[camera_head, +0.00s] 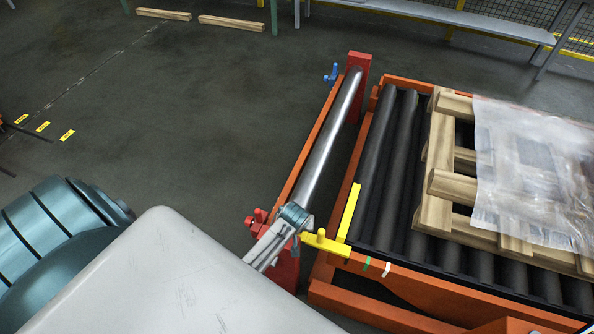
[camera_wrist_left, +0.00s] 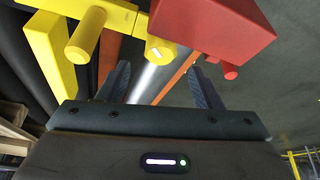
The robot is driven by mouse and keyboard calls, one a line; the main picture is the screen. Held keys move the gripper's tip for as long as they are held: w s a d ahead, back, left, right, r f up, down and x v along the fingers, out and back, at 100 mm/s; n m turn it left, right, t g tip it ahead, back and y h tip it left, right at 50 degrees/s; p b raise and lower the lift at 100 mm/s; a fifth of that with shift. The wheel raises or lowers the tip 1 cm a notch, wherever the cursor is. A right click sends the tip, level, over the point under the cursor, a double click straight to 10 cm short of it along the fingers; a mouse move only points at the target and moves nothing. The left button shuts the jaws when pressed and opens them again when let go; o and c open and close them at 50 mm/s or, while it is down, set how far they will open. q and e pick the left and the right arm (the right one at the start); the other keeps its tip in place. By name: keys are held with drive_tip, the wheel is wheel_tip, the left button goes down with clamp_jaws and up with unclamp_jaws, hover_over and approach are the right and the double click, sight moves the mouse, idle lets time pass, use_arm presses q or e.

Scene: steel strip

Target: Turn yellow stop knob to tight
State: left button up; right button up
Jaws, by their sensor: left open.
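The yellow stop (camera_head: 327,243) is at the near end of the steel roller, beside the conveyor's corner. In the left wrist view, its round yellow knob (camera_wrist_left: 160,50) carries a short white mark and faces the camera. A second yellow peg (camera_wrist_left: 86,36) stands to its left. My left gripper (camera_wrist_left: 162,84) is open and empty. Its fingers lie below the knob in that picture, one to either side, with no visible contact. In the head view my pale arm covers much of the near end, and finger contact cannot be told.
A red block (camera_wrist_left: 215,28) and a red knob (camera_wrist_left: 230,72) are close to the right finger. The steel roller (camera_head: 328,140) runs away to a red post (camera_head: 358,75) with a blue knob (camera_head: 332,73). A wooden pallet (camera_head: 436,160) lies on the conveyor.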

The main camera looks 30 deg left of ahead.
use_arm(q)
drive_tip(key=shift+x, duration=2.3)
drive_tip(key=c, duration=1)
